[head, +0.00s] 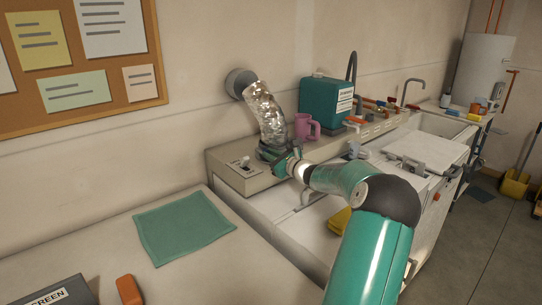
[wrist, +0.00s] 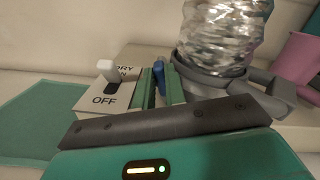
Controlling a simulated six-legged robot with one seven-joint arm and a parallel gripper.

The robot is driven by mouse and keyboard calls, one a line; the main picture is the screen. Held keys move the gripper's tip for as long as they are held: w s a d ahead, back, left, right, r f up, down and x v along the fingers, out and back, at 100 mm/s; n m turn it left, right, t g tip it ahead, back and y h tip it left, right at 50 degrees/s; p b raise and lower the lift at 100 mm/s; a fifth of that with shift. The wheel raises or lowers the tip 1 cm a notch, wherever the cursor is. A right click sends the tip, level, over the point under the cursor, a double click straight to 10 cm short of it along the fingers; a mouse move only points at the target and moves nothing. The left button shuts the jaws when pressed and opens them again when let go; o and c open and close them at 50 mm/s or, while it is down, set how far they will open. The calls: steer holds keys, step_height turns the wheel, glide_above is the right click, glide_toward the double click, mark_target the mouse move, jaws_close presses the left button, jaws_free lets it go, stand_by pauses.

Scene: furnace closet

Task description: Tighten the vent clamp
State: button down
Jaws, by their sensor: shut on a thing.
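The crinkled silver vent hose (head: 265,112) runs from a round wall port (head: 239,82) down to the back of the white appliance. In the wrist view the hose (wrist: 222,35) stands upright inside a dark grey ring clamp (wrist: 205,87) at its base. My gripper (head: 277,157) is low at the hose's foot, at the clamp's left side. In the wrist view its two green fingers (wrist: 159,88) are shut on a small blue piece (wrist: 158,70), seemingly the clamp's key or tab. Its lower part is hidden by the fingers. In the head view my gripper hides most of the clamp.
A switch panel (wrist: 103,95) marked OFF is just left of my fingers. A green cloth (head: 184,226) lies on the front-left surface. Several tools lie on the back ledge.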

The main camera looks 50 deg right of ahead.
steer(key=shift+d+m, duration=0.15)
steer(key=shift+m, duration=1.65)
steer(key=c, duration=1.7)
jaws_free()
steer(key=shift+s, duration=0.1)
steer(key=s, duration=0.4)
steer(key=s+a, duration=0.1)
steer(key=s, duration=0.4)
steer(key=s+a, duration=0.1)
steer(key=s, duration=0.3)
steer(key=shift+s+a, duration=0.25)
